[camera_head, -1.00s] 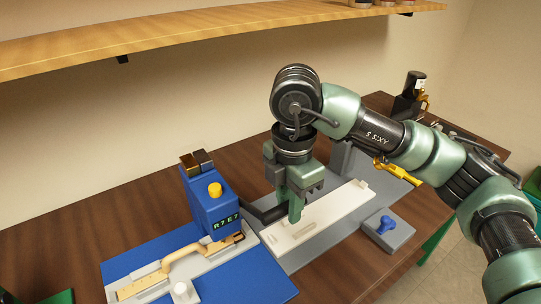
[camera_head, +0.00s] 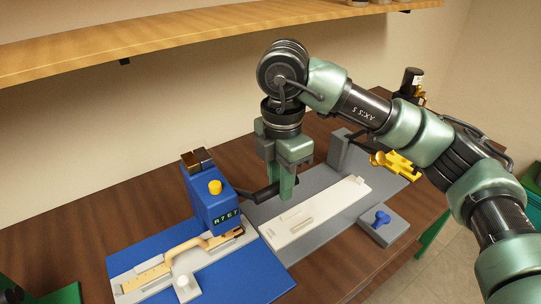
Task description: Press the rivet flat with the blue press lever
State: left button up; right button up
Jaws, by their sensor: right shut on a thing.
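The blue press (camera_head: 212,207) stands left of centre, with a yellow knob on top and a panel with light characters on its front. I cannot make out the rivet there. My left gripper is not in view.
A blue base plate (camera_head: 235,279) lies under the fixture. A white block (camera_head: 318,215) rests on a grey plate right of the press. A grey block with a blue knob (camera_head: 381,219) and a yellow tool (camera_head: 398,163) lie further right. A wooden shelf (camera_head: 200,34) hangs above.

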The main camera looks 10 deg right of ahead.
jog(key=shift+w+a+r+p, duration=0.25)
jog(key=shift+w+a+r, duration=0.15)
jog(key=shift+w, duration=0.2)
jog(key=shift+w+a+r+p, duration=0.3)
jog(key=shift+w+r, duration=0.2)
jog(key=shift+w, duration=0.1)
jog(key=shift+o, duration=0.3)
jog(key=shift+w+a+r+p, duration=0.15)
jog(key=shift+w+r+p, duration=0.2)
jog(key=shift+w+r, duration=0.3)
jog(key=shift+o, duration=0.8)
jog(key=shift+w, duration=0.25)
jog(key=shift+r, duration=0.1)
jog(key=o, duration=0.6)
jog(key=shift+o, duration=0.3)
jog(key=shift+w+a+f, duration=0.1)
jog(key=shift+w+f, duration=0.1)
jog(key=shift+s+f, duration=0.1)
